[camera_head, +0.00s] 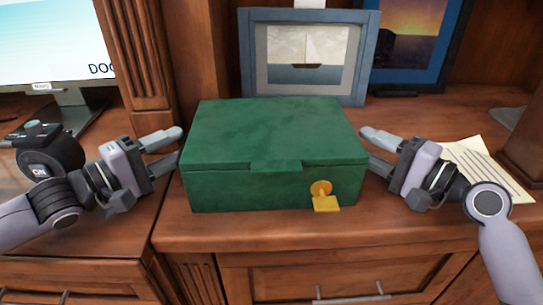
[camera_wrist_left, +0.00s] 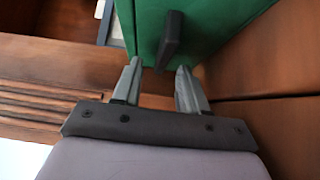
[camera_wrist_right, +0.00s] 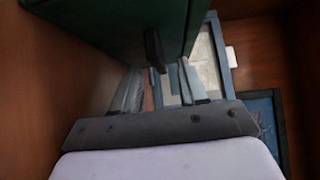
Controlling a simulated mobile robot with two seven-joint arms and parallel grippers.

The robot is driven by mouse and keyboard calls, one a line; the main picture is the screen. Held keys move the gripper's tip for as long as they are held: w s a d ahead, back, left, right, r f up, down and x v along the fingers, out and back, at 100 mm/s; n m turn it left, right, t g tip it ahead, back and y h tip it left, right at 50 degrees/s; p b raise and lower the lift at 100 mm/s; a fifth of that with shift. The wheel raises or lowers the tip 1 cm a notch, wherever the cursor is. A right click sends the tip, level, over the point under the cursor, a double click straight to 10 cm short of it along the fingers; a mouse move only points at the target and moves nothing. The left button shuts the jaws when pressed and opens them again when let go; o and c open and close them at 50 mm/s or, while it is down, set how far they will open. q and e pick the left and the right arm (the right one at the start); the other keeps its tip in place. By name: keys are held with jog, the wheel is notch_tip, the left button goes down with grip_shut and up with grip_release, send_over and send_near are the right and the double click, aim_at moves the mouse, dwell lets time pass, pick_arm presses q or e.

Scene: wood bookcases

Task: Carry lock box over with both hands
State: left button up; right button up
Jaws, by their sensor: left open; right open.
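A green lock box (camera_head: 270,135) with a closed lid and a yellow padlock (camera_head: 325,197) on its front sits on the wooden desk. My left gripper (camera_head: 180,148) is open at the box's left side. In the left wrist view a dark side handle (camera_wrist_left: 171,40) on the box lies just ahead, between the lines of the open fingers (camera_wrist_left: 157,84). My right gripper (camera_head: 364,147) is open at the box's right side. In the right wrist view another dark handle (camera_wrist_right: 154,50) lies just ahead of the open fingers (camera_wrist_right: 158,82). Whether any finger touches the box, I cannot tell.
A blue-framed ship picture (camera_head: 308,55) stands close behind the box, with a sunset picture (camera_head: 412,40) to its right. Lined paper (camera_head: 488,170) lies behind my right arm. A monitor (camera_head: 55,45) stands at left. Drawers (camera_head: 350,285) lie below the desk's front edge.

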pick_arm(q)
jog(key=shift+x, duration=0.9)
pick_arm(e)
jog(key=shift+x, duration=0.9)
pick_arm(q)
grip_shut()
pick_arm(e)
grip_shut()
pick_arm(q)
jog(key=shift+r, duration=0.2)
pick_arm(e)
jog(key=shift+r, duration=0.2)
